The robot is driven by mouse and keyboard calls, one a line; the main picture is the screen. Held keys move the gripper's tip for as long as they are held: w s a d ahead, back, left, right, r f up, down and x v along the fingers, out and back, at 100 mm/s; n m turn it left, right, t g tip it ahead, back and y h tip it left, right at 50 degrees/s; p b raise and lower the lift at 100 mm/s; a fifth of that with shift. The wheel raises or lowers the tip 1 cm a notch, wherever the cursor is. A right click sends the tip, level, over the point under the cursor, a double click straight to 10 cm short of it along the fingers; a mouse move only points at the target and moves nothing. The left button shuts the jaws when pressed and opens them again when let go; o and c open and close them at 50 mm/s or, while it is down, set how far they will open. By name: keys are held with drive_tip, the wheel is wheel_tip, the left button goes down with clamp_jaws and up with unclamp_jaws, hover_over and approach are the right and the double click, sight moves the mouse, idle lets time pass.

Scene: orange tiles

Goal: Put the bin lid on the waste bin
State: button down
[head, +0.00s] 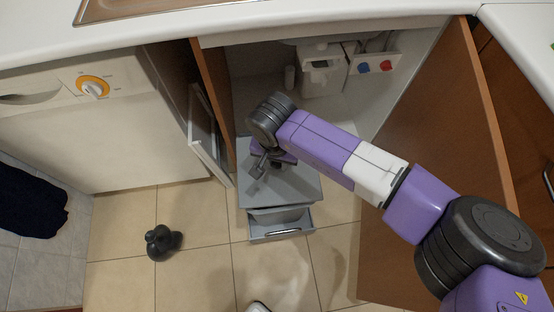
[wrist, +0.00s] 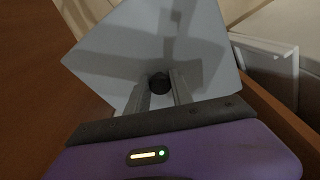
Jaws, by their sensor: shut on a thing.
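The bin lid (head: 300,188) is a flat grey panel in the middle of the head view, in front of the open cabinet. It fills the upper middle of the wrist view (wrist: 130,45), with a dark round knob (wrist: 159,82) on it. My gripper (head: 262,166) is shut on this knob; its fingers (wrist: 160,92) stand on either side of it. The grey waste bin (head: 281,234) shows just below the lid's near edge, with a handle on its front. The lid hides most of the bin. I cannot tell whether they touch.
The open cabinet has a wooden door (head: 430,160) on the right and a wooden panel (head: 212,85) on the left, beside a white framed panel (head: 206,140). A white appliance (head: 130,140) stands left. A dark lumpy object (head: 162,242) lies on the tiles. Floor around the bin's front is mostly clear.

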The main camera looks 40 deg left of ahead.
drive_tip(key=shift+f+b, duration=1.35)
drive_tip(key=shift+f, duration=0.7)
drive_tip(key=c, duration=1)
unclamp_jaws()
drive_tip(key=shift+c, duration=0.2)
drive_tip(key=r, duration=0.2)
drive_tip(key=r+p, duration=0.1)
drive_tip(key=r, duration=0.2)
drive_tip(key=s+r+p, duration=0.1)
drive_tip(key=r, duration=0.1)
drive_tip(key=shift+d+r, duration=0.2)
drive_tip(key=shift+r, duration=0.2)
